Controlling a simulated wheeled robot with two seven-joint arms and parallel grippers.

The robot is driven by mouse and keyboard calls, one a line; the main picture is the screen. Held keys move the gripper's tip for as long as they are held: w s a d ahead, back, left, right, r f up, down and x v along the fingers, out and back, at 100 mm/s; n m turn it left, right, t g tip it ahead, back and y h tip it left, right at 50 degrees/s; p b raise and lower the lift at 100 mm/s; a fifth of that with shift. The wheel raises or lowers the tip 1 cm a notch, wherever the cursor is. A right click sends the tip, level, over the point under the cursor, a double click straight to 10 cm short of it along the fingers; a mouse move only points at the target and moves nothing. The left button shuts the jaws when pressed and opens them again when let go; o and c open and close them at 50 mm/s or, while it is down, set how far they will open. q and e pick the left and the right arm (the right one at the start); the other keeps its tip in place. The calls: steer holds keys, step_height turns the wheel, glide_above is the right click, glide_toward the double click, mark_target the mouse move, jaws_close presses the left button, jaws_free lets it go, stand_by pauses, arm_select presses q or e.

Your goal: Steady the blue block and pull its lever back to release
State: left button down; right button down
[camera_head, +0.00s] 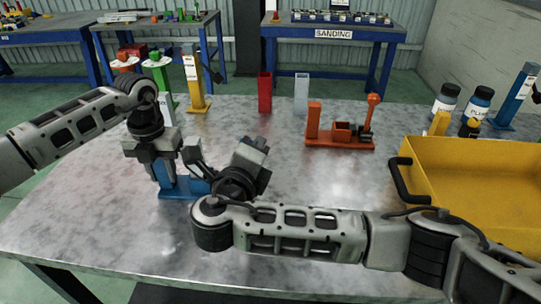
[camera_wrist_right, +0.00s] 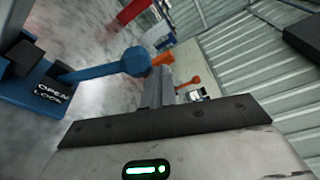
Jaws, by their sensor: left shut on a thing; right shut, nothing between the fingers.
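The blue block (camera_head: 183,188) stands on the metal table, on the left. My left gripper (camera_head: 158,165) is shut on its upright post. In the right wrist view the block's blue base (camera_wrist_right: 38,92) carries the words OPEN and LOCK. Its lever (camera_wrist_right: 100,70) runs to the right and ends in a round blue knob (camera_wrist_right: 136,61). My right gripper (camera_head: 196,162) is shut and empty beside the block. In its wrist view the fingers (camera_wrist_right: 158,88) are close by the knob; I cannot tell whether they touch. In the head view the lever is largely hidden by the right gripper.
An orange fixture (camera_head: 340,142) with a lever stands in the table's middle. A red holder (camera_head: 265,92) and a grey one (camera_head: 301,94) stand behind. A yellow bin (camera_head: 470,165) takes up the right side. A yellow post (camera_head: 195,85) stands at the back left. The front left table is clear.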

arm_select(q)
steer(key=shift+d+r, duration=0.1)
steer(key=shift+d, duration=0.05)
arm_select(e)
steer(key=shift+a+r, duration=0.35)
steer(key=shift+a, duration=0.45)
steer(key=f+v, duration=0.2)
steer(key=v, duration=0.7)
steer(key=shift+s, duration=0.5)
steer(key=shift+f, duration=0.1)
